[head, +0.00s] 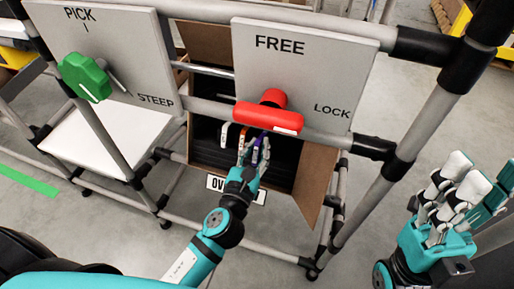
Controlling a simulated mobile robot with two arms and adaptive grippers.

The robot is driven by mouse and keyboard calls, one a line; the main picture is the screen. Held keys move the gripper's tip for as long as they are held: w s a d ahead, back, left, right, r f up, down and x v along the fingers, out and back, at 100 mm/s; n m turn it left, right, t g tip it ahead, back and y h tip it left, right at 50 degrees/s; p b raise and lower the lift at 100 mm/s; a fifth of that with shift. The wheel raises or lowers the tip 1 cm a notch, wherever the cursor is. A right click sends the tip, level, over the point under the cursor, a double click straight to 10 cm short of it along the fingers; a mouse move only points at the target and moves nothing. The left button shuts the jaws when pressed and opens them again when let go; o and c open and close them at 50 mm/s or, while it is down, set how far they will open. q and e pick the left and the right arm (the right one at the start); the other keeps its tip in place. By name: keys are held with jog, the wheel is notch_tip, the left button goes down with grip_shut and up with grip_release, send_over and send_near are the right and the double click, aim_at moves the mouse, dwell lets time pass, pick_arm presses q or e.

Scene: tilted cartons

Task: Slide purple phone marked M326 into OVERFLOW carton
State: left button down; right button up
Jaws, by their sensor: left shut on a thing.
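The OVERFLOW carton (314,182) is a tilted brown box with a dark interior, set in the pipe rack. Its white label (216,183) shows only "OV"; my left arm hides the middle. My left gripper (256,145) is at the carton's open front, below the red handle, shut on a thin purple thing (257,153). This looks like the purple phone, mostly hidden by the fingers; no M326 marking is readable. My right gripper (462,185) is away at the right, fingers upward, with no object visible in it; its opening is unclear.
A red handle (268,117) on the FREE/LOCK panel (305,70) hangs just above my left gripper. A green knob (84,77) sits on the PICK/STEEP panel (125,55). Grey pipes frame the carton. A white shelf (105,140) is at left.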

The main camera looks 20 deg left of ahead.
pick_arm(q)
jog(key=shift+w+f+b, duration=0.15)
jog(key=shift+w+f, duration=0.2)
jog(key=shift+w, duration=0.25)
jog(key=shift+w+f+b, duration=0.15)
jog(key=shift+w+f, duration=0.2)
jog(key=shift+w, duration=0.2)
jog(key=shift+w+f, duration=0.35)
jog(key=shift+w, duration=0.4)
dwell(1.2)
dwell(0.4)
jog(key=c, duration=1.2)
grip_release()
